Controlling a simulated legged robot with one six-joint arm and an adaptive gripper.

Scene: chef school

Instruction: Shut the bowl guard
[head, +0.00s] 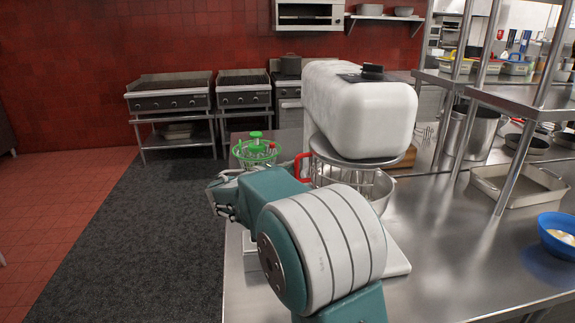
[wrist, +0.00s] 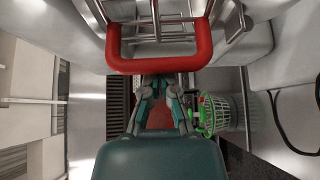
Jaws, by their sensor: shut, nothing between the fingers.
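The white stand mixer (head: 360,105) stands on the steel counter, with its metal bowl (head: 378,190) under the head. The wire bowl guard (head: 325,173) has a red handle (head: 301,168) at its left side. In the wrist view the red handle (wrist: 160,65) crosses the upper middle, with the guard's wires (wrist: 155,22) above it. My gripper (head: 222,196) is left of the handle in the head view and holds nothing. Its fingers (wrist: 161,92) show just below the handle in the wrist view; I cannot tell whether they touch it. My arm hides part of the mixer's base and bowl.
A green-topped basket (head: 255,150) stands left of the mixer and also shows right of my fingers in the wrist view (wrist: 222,113). A metal tray (head: 520,188) and a blue bowl (head: 558,236) are at the right. Shelf posts rise behind. The floor at left is clear.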

